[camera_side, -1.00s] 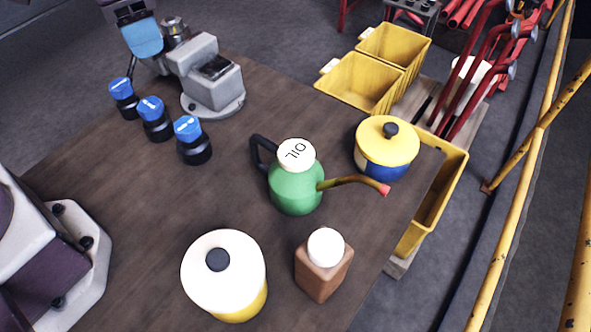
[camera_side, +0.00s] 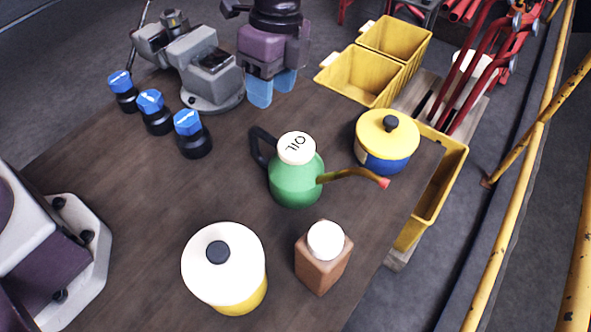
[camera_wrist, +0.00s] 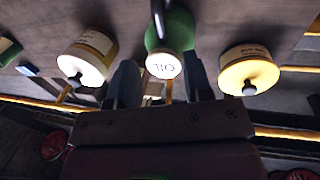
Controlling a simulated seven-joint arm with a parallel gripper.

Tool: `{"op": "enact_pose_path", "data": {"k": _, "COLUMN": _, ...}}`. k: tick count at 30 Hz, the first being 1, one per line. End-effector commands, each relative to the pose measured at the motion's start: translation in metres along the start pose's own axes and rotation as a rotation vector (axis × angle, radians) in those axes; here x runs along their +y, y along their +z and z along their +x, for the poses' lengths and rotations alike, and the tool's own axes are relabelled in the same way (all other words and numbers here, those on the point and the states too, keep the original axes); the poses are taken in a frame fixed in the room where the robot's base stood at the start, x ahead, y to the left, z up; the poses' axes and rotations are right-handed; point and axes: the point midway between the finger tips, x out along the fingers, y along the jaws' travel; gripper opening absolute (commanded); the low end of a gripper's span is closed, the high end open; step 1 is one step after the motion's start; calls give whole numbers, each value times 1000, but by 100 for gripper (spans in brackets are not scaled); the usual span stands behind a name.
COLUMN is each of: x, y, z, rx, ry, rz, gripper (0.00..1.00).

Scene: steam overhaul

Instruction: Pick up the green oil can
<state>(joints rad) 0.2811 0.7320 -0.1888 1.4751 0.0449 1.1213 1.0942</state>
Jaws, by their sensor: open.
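The green oil can (camera_side: 295,183) stands upright on the brown table, with a white cap marked OIL, a black handle on its left and a thin spout pointing right. My gripper (camera_side: 271,88) is behind the can in the side view, near the table's back edge, with its blue fingers pointing down.
A yellow-and-blue pot (camera_side: 386,142) stands close to the spout. A white-and-yellow canister (camera_side: 225,275) and a brown bottle (camera_side: 322,265) stand in front. Several blue-capped black bottles (camera_side: 157,112) and a grey machine (camera_side: 205,75) are at the left. Yellow bins (camera_side: 362,80) are beyond the table.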

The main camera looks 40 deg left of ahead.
Motion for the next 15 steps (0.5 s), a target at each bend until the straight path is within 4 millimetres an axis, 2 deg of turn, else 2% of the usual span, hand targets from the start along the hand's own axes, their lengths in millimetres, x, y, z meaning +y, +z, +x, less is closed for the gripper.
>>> {"op": "enact_pose_path", "data": {"k": 3, "x": 1, "y": 0, "z": 23, "rx": -1, "ry": 4, "rz": 0, "gripper": 46}}
{"op": "enact_pose_path", "data": {"k": 11, "x": 0, "y": -1, "z": 45, "rx": 0, "ry": 0, "rz": -3, "gripper": 46}}
{"op": "enact_pose_path", "data": {"k": 15, "x": 1, "y": -5, "z": 64, "rx": -1, "ry": 2, "rz": -1, "gripper": 46}}
